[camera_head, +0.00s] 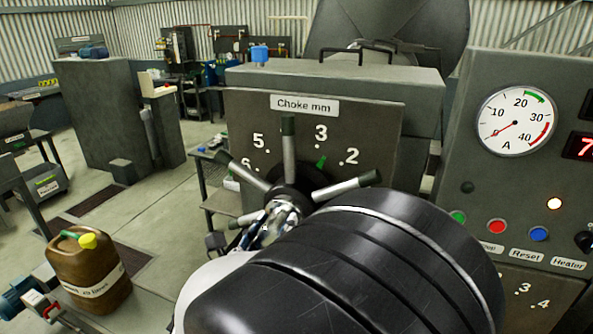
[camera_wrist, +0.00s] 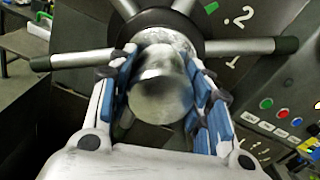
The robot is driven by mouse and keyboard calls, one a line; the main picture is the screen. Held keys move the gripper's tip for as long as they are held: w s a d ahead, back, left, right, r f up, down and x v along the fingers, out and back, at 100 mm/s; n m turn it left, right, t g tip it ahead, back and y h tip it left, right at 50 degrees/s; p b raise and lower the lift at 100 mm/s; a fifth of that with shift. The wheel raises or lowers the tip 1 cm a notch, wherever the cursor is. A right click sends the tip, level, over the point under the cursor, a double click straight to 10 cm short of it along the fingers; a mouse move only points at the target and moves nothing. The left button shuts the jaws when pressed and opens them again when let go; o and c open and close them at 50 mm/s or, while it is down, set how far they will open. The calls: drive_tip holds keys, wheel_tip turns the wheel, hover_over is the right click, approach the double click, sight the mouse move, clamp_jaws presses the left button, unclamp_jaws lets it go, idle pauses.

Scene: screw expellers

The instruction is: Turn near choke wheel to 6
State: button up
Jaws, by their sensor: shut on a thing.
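The choke wheel (camera_head: 290,150) has a dark hub and metal spokes with dark grips, on a grey panel labelled "Choke mm" (camera_head: 304,105). Numbers 2, 3, 5 and 6 show on the panel; one spoke covers the place between 5 and 3. A green pointer (camera_head: 321,162) points between 3 and 2. My gripper (camera_head: 272,218) is at the wheel's hub. In the wrist view my gripper (camera_wrist: 162,75) is shut around the round metal cylinder (camera_wrist: 160,88) at the wheel's centre, with blue finger pads on both sides. My arm hides the wheel's lower part.
A control panel (camera_head: 470,110) with an ammeter and red, green and blue buttons stands close on the right. Below it, part of another number scale (camera_head: 523,288) shows. A brown jerrycan (camera_head: 90,270) stands at lower left. Open floor lies left of the wheel.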

drive_tip(key=n+p, duration=0.1)
drive_tip(key=p, duration=0.1)
drive_tip(key=n+p, duration=0.3)
drive_tip(key=p, duration=0.2)
drive_tip(key=shift+r+n, duration=0.3)
drive_tip(key=n+p, duration=0.5)
drive_tip(key=p, duration=0.2)
drive_tip(key=n+p, duration=0.6)
drive_tip(key=shift+f, duration=0.1)
drive_tip(key=n+p, duration=0.3)
drive_tip(key=n, duration=0.1)
drive_tip(key=shift+f+n+p, duration=0.1)
drive_tip(key=shift+n+p, duration=0.2)
drive_tip(key=shift+p, duration=0.1)
drive_tip(key=o, duration=1.5)
drive_tip(key=shift+f, duration=0.1)
